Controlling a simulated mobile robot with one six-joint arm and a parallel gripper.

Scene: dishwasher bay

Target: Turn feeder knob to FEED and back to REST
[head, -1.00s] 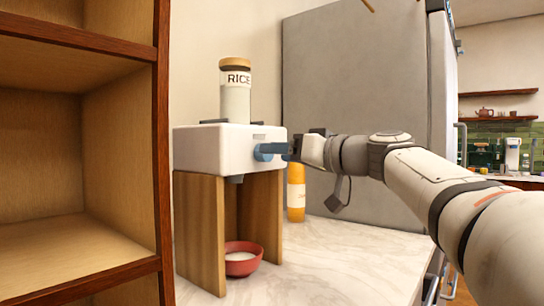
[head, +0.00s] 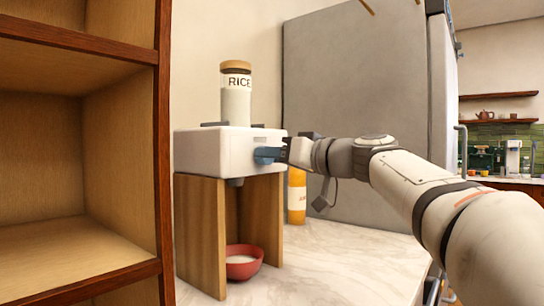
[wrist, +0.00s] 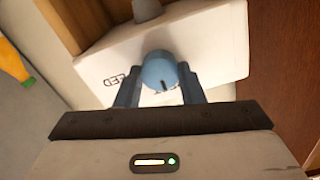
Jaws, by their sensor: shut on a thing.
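The feeder is a white box (head: 212,151) on wooden side panels, with a jar labelled RICE (head: 236,100) upright on top. Its round blue knob (wrist: 159,70) shows in the wrist view, with a dark mark on its face toward my gripper's palm. Upside-down, partly readable lettering (wrist: 121,79) is left of the knob. My gripper (wrist: 160,88) is shut on the knob, one blue finger on each side. A red bowl (head: 243,266) with white contents stands under the box.
An orange bottle (head: 297,197) stands behind the feeder, near my wrist. A wooden shelf unit (head: 158,150) is close on the left. A large grey cabinet (head: 350,70) stands behind. The marble counter (head: 330,265) is clear at the front right.

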